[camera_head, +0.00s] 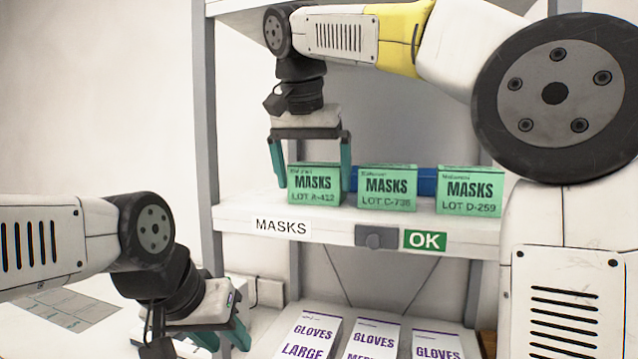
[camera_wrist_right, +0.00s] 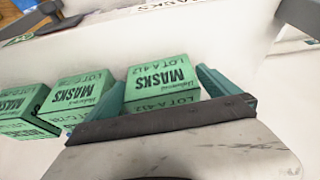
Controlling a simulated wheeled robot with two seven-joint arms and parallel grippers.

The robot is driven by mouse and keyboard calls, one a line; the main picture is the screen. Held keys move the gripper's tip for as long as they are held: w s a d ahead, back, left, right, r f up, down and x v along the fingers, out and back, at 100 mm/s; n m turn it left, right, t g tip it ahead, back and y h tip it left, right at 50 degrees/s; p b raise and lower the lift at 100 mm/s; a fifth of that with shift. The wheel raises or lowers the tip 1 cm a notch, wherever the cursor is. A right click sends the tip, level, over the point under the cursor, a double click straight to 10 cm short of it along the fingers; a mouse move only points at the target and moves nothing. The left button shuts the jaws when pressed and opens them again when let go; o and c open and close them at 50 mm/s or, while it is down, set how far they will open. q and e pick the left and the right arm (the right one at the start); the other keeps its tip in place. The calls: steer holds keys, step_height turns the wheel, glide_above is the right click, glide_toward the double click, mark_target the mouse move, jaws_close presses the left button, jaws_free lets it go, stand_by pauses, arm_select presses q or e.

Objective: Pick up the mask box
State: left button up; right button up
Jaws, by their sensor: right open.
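Three green mask boxes stand in a row on the white upper shelf (camera_head: 345,227): LOT A-412 (camera_head: 314,185) at the left, LOT C-736 (camera_head: 388,187) in the middle, LOT D-259 (camera_head: 469,192) at the right. My right gripper (camera_head: 312,180) is open and points down at the A-412 box, one finger near each side. The right wrist view shows that box (camera_wrist_right: 162,82) between the two teal fingers (camera_wrist_right: 162,90); contact cannot be told. My left gripper (camera_head: 222,338) is low at the left, away from the boxes, its two fingers apart and empty.
The C-736 box stands close to the right finger. A blue object (camera_head: 427,180) lies behind the boxes. The shelf edge carries a MASKS label (camera_head: 282,227) and a green OK sign (camera_head: 425,240). Glove boxes (camera_head: 372,340) stand below. A grey shelf post (camera_head: 205,130) rises at the left.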

steer(key=w, duration=0.1)
steer(key=w+d, duration=0.1)
steer(key=w, duration=0.1)
steer(key=w+f, duration=0.1)
steer(key=w, duration=0.1)
steer(key=shift+w+d, duration=0.1)
steer(key=shift+d, duration=0.1)
steer(key=c, duration=1.3)
